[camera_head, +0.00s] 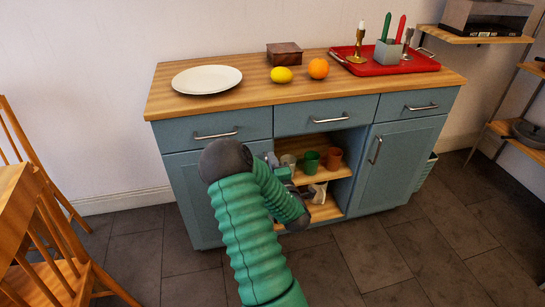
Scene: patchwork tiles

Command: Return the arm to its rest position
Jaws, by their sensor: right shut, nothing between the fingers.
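My right arm, in a green ribbed sleeve with a dark grey joint, rises from the bottom middle in the head view and folds back down in front of the cabinet. My left gripper is out of view.
The blue cabinet (410,150) carries a white plate (207,79), lemon (281,75), orange (318,68), wooden box (284,53) and red tray (420,62). Green (311,163) and orange (333,159) cups stand on its shelf. Chairs are left; floor (440,240) is clear at right.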

